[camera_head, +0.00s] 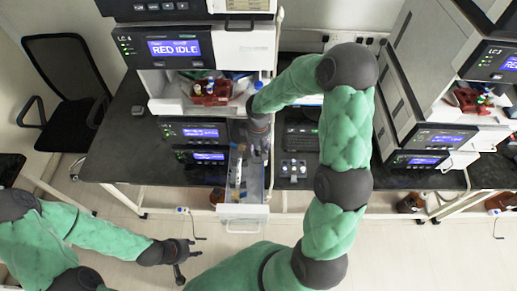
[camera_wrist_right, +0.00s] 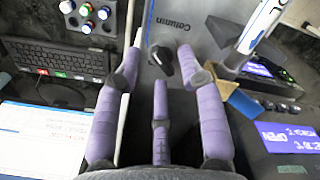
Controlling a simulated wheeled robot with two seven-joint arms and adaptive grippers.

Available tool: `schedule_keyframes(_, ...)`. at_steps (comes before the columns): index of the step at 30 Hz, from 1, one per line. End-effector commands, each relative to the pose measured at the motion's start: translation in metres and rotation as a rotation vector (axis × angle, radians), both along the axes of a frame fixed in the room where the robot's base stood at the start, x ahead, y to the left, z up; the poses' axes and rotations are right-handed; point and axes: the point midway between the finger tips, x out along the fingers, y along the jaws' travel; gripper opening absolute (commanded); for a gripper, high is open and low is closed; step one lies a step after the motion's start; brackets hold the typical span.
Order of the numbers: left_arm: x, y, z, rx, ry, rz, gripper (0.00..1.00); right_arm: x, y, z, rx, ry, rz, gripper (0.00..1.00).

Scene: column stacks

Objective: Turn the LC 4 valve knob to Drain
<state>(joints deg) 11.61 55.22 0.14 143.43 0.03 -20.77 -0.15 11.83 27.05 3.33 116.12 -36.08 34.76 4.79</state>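The LC 4 stack (camera_head: 200,45) stands at the centre-left in the head view, its display reading RED IDLE. A black knob (camera_wrist_right: 160,58) shows in the right wrist view on a grey panel (camera_wrist_right: 190,22) marked "Column". My right gripper (camera_wrist_right: 158,72) has its purple fingers spread, with the knob just ahead between the tips; I cannot tell whether any finger touches it. In the head view my right gripper (camera_head: 260,148) is over the pulled-out drawer (camera_head: 243,212) and hides the knob. No Drain mark is legible. My left gripper (camera_head: 184,259) is open and empty, low over the floor.
A tilted column tube (camera_wrist_right: 262,25) is close to the right finger in the wrist view. A keyboard (camera_wrist_right: 62,58) and several capped vials (camera_wrist_right: 84,12) lie left of the drawer there. The LC 3 stack (camera_head: 440,75) stands at the right; a chair (camera_head: 65,90) at the left.

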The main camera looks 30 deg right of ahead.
Motion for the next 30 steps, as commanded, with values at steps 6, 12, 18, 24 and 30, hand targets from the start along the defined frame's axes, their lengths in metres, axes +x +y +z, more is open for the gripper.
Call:
schedule_keyframes(6,0.0001,0.0,-0.0002,0.0,0.0,0.0,0.4,0.0002,0.0,-0.0052,0.001,-0.002,-0.002,0.4)
schedule_keyframes(12,0.0001,0.0,-0.0002,0.0,0.0,0.0,0.4,0.0001,-0.0001,-0.005,0.0,-0.001,-0.001,0.29)
schedule_keyframes(18,0.0001,0.0,-0.0002,0.0,0.0,0.0,0.4,0.0001,0.0,-0.0049,0.0,-0.001,-0.001,0.0)
schedule_keyframes(24,0.0001,0.0,0.0,0.0,0.0,0.0,0.4,0.0001,0.0,-0.0048,0.001,-0.001,0.006,0.0)
schedule_keyframes(30,0.0001,0.0,0.0018,0.0,0.0,0.0,0.4,0.0006,-0.0001,-0.0044,0.0,-0.001,0.061,0.0)
